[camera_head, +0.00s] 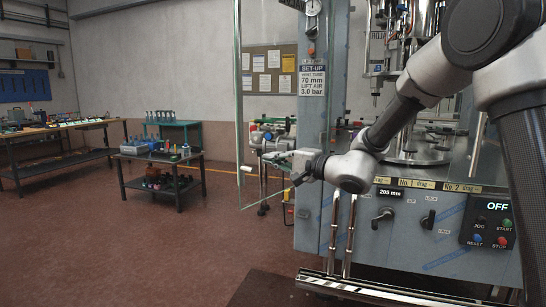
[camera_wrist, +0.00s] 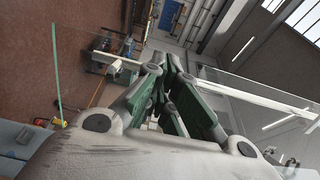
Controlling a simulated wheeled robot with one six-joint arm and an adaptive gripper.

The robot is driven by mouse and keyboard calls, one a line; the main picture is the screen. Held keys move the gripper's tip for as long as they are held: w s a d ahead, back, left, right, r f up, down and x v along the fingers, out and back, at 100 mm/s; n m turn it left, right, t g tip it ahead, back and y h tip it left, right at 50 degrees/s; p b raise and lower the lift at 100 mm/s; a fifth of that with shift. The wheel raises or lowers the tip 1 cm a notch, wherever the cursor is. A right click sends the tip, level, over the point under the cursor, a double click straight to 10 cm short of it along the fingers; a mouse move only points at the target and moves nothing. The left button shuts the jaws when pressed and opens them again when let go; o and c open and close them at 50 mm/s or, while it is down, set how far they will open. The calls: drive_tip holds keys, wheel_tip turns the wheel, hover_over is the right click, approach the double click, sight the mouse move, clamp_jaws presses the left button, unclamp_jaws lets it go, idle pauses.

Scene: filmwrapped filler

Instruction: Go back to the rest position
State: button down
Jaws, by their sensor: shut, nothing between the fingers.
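My gripper (camera_head: 268,157) is at the end of my arm, stretched out to the left in front of the grey filling machine (camera_head: 385,225). In the wrist view its green fingers (camera_wrist: 165,64) come together at the tips with nothing between them. The glass door (camera_head: 262,90) of the machine stands open to the left, and my gripper is close to it in the picture. I cannot tell whether they touch.
The control panel (camera_head: 490,222) reads OFF, and a dial (camera_head: 384,215) sits beside it. A chrome rail (camera_head: 380,292) runs low along the machine's front. A low black table (camera_head: 160,165) and a long bench (camera_head: 60,130) stand at left. The red floor (camera_head: 130,250) between is clear.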

drive_tip(key=s+d+f+n+g+h, duration=0.1)
drive_tip(key=s+d+f+g, duration=0.1)
drive_tip(key=s+f+g, duration=0.45)
drive_tip(key=s+d+f+n+g, duration=0.1)
drive_tip(key=s+f, duration=0.2)
drive_tip(key=s, duration=0.6)
drive_tip(key=s+d+f+n+g+h, duration=0.2)
drive_tip(key=s+d+f+g+h, duration=0.15)
drive_tip(key=s+d, duration=0.5)
drive_tip(key=s+d+r+n+t+h, duration=0.1)
drive_tip(key=s+d+r+h, duration=0.1)
drive_tip(key=d, duration=0.7)
drive_tip(key=s+d+r+n+t+h, duration=0.1)
drive_tip(key=s+d+h, duration=0.3)
drive_tip(key=d, duration=0.5)
drive_tip(key=s+d+r+n+t+h, duration=0.1)
drive_tip(key=s+d+r+t+h, duration=0.2)
drive_tip(key=d, duration=0.5)
drive_tip(key=shift+s+d+r+h, duration=0.4)
drive_tip(key=shift+s+r+h, duration=0.2)
drive_tip(key=shift+h, duration=0.05)
